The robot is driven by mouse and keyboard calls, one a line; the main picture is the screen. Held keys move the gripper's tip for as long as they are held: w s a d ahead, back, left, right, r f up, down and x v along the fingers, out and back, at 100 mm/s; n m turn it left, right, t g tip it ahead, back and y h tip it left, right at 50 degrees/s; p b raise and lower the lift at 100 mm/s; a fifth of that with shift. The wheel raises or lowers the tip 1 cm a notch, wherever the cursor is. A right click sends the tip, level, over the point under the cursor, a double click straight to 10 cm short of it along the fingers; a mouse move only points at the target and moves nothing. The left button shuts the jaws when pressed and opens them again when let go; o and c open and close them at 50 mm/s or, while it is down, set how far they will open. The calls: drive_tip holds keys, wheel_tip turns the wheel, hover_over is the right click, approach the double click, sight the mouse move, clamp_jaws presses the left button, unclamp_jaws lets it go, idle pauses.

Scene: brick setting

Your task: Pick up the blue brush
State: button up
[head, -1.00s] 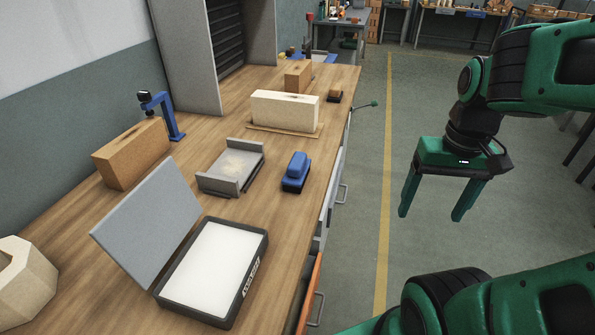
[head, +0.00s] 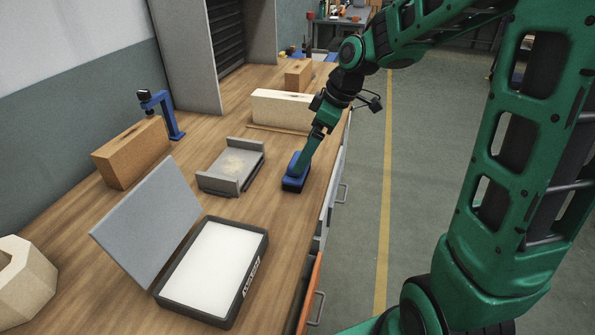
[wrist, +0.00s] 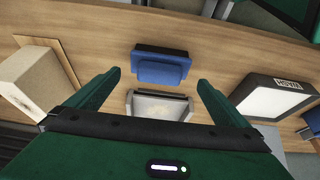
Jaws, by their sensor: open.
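The blue brush (head: 292,180) has a blue top on a dark base. It lies on the wooden workbench near its right edge in the head view, to the right of the grey tray. My gripper (head: 302,168) is over the brush and covers part of it. In the wrist view the brush (wrist: 161,67) shows just beyond the fingertips, centred between them. My gripper (wrist: 157,80) is open there, with its two green fingers apart and nothing between them. I cannot tell whether a finger touches the brush.
A grey tray (head: 212,182) stands left of the brush. An open case with a white pad (head: 262,262) lies nearer. The bench edge runs close to the brush's right side.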

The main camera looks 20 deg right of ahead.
drive_tip(key=shift+x, duration=3.55)
drive_tip(key=shift+a+r, duration=0.1)
drive_tip(key=c, duration=0.8)
